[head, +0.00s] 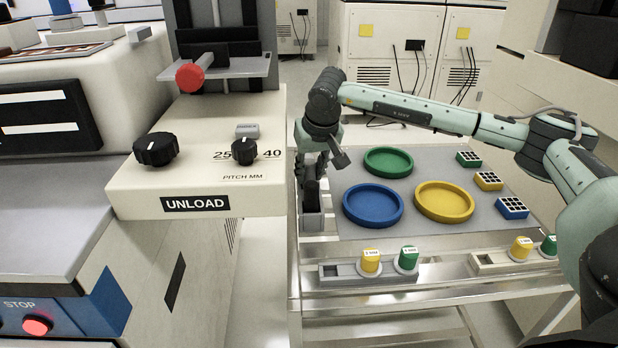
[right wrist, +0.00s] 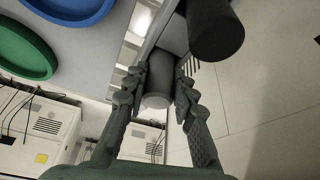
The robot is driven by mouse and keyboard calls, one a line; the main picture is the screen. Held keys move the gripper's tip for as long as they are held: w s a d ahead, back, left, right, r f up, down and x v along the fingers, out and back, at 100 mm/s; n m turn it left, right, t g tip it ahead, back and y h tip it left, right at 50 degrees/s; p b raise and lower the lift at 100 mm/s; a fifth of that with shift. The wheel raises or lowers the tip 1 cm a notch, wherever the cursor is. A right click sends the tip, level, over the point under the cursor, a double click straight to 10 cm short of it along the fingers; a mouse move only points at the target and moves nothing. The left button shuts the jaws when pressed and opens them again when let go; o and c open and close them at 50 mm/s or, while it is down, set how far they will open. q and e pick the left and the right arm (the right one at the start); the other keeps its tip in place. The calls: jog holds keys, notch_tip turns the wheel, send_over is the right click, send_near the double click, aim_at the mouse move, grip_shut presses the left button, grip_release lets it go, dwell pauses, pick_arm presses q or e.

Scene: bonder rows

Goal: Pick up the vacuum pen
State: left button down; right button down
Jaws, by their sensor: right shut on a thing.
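My right gripper (head: 312,172) points down at the left edge of the cart's top, left of the coloured dishes. In the right wrist view its two fingers (right wrist: 158,92) are closed around a dark grey cylinder with a pale end, which I take for the vacuum pen (right wrist: 156,72). The pen is mostly hidden by the gripper in the head view. Below the gripper stands a narrow grey holder (head: 312,222); I cannot tell whether the pen is still in it. A second black cylinder (right wrist: 215,30) is close by in the wrist view. My left gripper is out of view.
The cart's grey mat (head: 345,177) bears a green dish (head: 388,162), a blue dish (head: 373,205), a yellow dish (head: 444,202) and small gridded blocks (head: 488,180). Capped bottles (head: 405,258) stand in front. The UNLOAD machine (head: 195,205) stands close on the left.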

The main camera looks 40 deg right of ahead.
jog(key=shift+r, duration=0.15)
